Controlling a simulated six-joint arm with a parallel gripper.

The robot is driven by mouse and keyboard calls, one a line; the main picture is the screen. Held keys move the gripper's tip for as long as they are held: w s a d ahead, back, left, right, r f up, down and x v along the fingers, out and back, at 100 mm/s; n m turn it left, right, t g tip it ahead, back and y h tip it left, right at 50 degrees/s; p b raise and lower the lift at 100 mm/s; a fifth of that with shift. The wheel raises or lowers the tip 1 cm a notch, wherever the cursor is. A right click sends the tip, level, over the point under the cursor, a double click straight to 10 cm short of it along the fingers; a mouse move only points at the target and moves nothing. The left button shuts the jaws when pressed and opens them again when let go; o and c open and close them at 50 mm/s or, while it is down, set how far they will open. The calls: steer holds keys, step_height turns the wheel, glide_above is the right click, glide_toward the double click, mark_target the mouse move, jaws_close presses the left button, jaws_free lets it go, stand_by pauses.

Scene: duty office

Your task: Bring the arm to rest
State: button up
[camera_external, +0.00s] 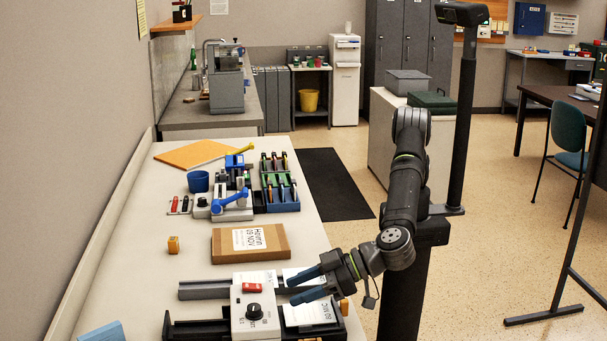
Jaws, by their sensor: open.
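My arm stands at the right edge of the long table, on a dark column. Its upper links rise and bend down toward the table's near end. My gripper (307,286) points left, with its two blue-tipped fingers spread apart. Nothing shows between the fingers. It hangs over or just above the white cards (309,313) beside a white box with a red switch and a black knob (254,311). I cannot tell whether a finger touches the cards.
Behind are a blue cup (198,181), blue-handled clamps (229,199) and a rack (280,184). An orange sheet (190,154) lies farther back. A wall borders the table's left.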

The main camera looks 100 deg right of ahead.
mark_target(256, 307)
steer(key=x, duration=0.9)
steer(key=shift+w+d+f, duration=0.1)
steer(key=v, duration=1.8)
steer(key=x, duration=1.8)
steer(key=shift+d+n+y, duration=0.1)
steer(key=shift+n+y, duration=0.3)
steer(key=shift+y, duration=0.1)
steer(key=shift+w+d+n+g+y, duration=0.1)
steer(key=shift+n+g+y, duration=0.15)
steer(key=shift+n+y, duration=0.55)
steer(key=shift+s+d+n+g+y, duration=0.1)
steer(key=shift+n+g+y, duration=0.2)
steer(key=shift+n+y, duration=0.5)
steer(key=shift+w+d+n+g+y, duration=0.1)
steer(key=shift+n+g+y, duration=0.15)
steer(key=shift+n+y, duration=0.55)
steer(key=v, duration=1.7)
steer(key=shift+f, duration=0.2)
steer(key=shift+o, duration=0.2)
